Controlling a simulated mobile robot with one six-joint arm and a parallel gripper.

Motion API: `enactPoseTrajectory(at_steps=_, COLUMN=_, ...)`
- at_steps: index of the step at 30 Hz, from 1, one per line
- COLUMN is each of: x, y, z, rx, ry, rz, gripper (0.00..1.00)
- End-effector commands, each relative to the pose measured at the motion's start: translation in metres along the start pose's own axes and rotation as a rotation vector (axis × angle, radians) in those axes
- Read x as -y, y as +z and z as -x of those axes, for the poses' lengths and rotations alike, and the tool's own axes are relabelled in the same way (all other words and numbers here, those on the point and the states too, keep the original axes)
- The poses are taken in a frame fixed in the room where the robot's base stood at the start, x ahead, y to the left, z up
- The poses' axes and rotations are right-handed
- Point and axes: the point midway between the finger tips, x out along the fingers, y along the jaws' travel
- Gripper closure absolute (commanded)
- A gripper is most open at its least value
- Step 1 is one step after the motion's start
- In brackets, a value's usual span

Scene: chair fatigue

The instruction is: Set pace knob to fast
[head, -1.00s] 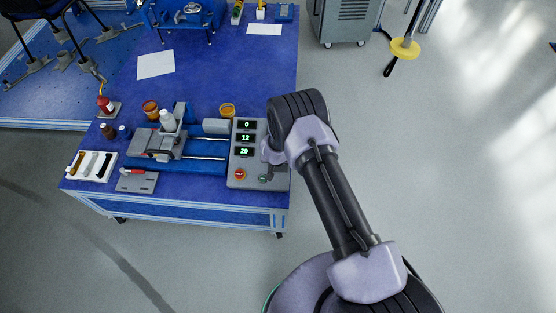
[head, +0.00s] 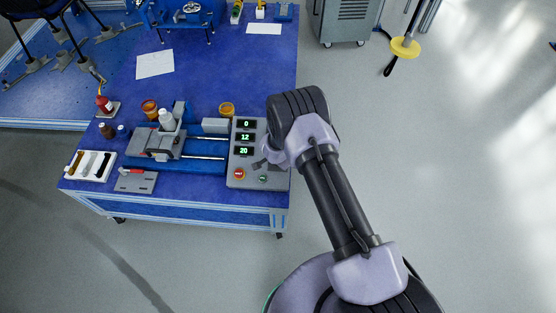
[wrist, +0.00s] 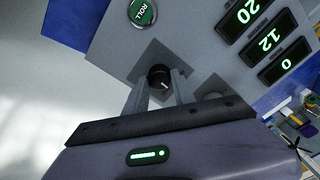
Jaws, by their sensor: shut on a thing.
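The grey control panel (head: 237,182) sits at the right end of the bench machine, with three lit displays reading 0, 12 and 20. In the wrist view, a small black knob with a pale pointer mark (wrist: 160,76) stands on the panel (wrist: 115,40). My gripper (wrist: 158,80) has its two fingers on either side of this knob and is shut on it. In the head view my gripper (head: 264,160) is over the panel's lower right, and my wrist hides the knob. The knob's setting labels cannot be read.
A green ROLL button (wrist: 142,12) lies close to the knob; a red button (head: 239,174) is beside it on the panel. The machine with a white bottle (head: 167,120) stands left of the panel. Open floor (head: 400,150) lies to the right.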

Motion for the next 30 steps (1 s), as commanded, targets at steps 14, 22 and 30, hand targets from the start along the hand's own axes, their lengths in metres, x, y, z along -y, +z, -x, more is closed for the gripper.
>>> enactPoseTrajectory(at_steps=14, x=-0.0003, y=-0.0005, z=-0.0004, rx=-0.001, ry=0.002, rz=-0.381, gripper=1.00)
enactPoseTrajectory(at_steps=22, x=-0.0003, y=-0.0006, z=0.0000, rx=-0.001, ry=0.003, rz=-0.500, gripper=1.00)
enactPoseTrajectory(at_steps=30, x=-0.0005, y=-0.0006, z=0.0002, rx=-0.001, ry=0.003, rz=-0.543, gripper=1.00)
